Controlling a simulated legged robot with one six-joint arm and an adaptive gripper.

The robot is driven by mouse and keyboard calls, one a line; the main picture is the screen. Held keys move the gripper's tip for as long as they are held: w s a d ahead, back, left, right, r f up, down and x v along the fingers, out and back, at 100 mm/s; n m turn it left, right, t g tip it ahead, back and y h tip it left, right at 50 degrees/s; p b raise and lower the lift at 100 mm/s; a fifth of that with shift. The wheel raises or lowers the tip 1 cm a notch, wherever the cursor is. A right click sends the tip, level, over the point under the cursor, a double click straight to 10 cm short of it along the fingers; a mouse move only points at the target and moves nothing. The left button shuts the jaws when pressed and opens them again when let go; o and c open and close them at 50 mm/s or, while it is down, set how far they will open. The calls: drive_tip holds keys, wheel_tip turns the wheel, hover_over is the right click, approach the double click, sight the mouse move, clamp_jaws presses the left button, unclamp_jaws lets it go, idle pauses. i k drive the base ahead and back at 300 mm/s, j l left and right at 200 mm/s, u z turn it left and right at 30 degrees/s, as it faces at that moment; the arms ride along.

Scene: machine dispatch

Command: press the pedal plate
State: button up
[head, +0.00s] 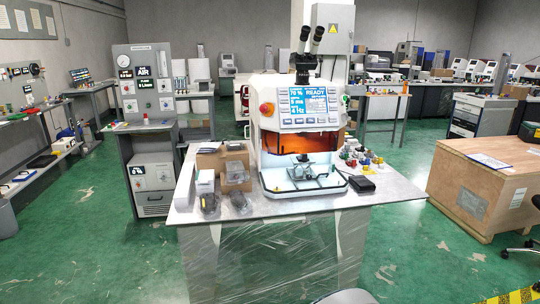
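A small flat black box-like thing (361,184) lies on the right front of the table top, beside the machine; it may be the pedal, but I cannot make out a separate plate on it. The white bench machine (256,150) stands on the table, with a microscope eyepiece (306,50) on top and a lit work bay below. Its screen (308,103) reads READY. My gripper is not in view, and nothing touches the black thing.
The table (265,209) has a clear front edge strip. Cardboard boxes (208,160) and dark packed items stand left of the machine, small coloured parts (350,157) right of it. A wooden crate (485,187) stands at right. Green floor is open left and right of the table.

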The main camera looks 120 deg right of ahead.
sight(363, 181)
drive_tip(key=z, duration=4.7)
drive_tip(key=i+l, duration=0.15)
drive_tip(key=i, duration=0.35)
drive_tip(key=i+l, duration=0.15)
drive_tip(key=i, duration=0.3)
drive_tip(key=i+l, duration=0.2)
drive_tip(key=i, duration=0.3)
drive_tip(key=i+l, duration=0.15)
drive_tip(key=i, duration=0.3)
drive_tip(key=i+l, duration=0.15)
drive_tip(key=i, duration=0.35)
drive_tip(key=i+l, duration=0.15)
drive_tip(key=i, duration=0.3)
drive_tip(key=u, duration=0.05)
